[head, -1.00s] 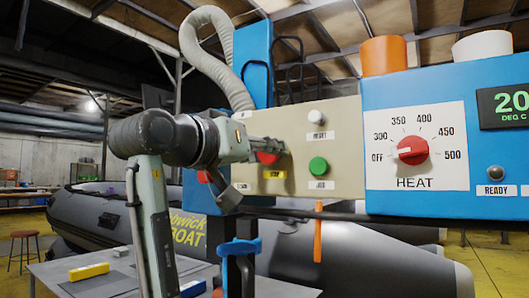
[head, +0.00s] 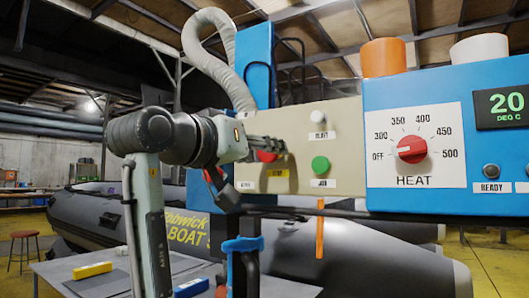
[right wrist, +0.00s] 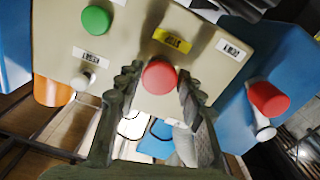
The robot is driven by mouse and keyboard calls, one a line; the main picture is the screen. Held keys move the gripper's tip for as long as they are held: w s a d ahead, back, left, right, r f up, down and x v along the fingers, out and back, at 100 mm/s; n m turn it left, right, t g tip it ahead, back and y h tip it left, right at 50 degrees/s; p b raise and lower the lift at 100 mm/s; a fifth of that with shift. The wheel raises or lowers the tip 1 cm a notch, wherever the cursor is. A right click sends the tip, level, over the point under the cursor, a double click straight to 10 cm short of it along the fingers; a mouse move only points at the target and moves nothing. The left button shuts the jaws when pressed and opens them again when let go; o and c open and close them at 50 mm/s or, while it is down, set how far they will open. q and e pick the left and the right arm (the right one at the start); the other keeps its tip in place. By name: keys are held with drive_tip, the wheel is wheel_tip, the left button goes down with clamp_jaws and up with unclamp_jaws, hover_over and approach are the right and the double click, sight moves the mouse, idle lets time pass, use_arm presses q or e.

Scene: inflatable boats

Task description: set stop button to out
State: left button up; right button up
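The stop button (head: 267,156) is a round red button on the beige panel (head: 343,150), above the yellow stop label (head: 278,174). It also shows in the right wrist view (right wrist: 159,77), between the two fingers. My right gripper (head: 270,147) is at the panel with its fingers on either side of the button. In the right wrist view the fingertips (right wrist: 160,80) lie close against the button's sides and seem shut on it. The button's depth is hard to judge. My left gripper is not in view.
A green button (head: 320,165) and a white knob (head: 317,118) sit to the right on the same panel. A blue heat box (head: 440,90) with a red dial (head: 411,150) stands further right. A grey table (head: 100,280) is below and grey inflatable boats lie behind.

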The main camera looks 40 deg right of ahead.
drive_tip(key=o, duration=0.3)
drive_tip(key=shift+a, duration=0.1)
drive_tip(key=v, duration=1.2)
drive_tip(key=shift+s, duration=0.1)
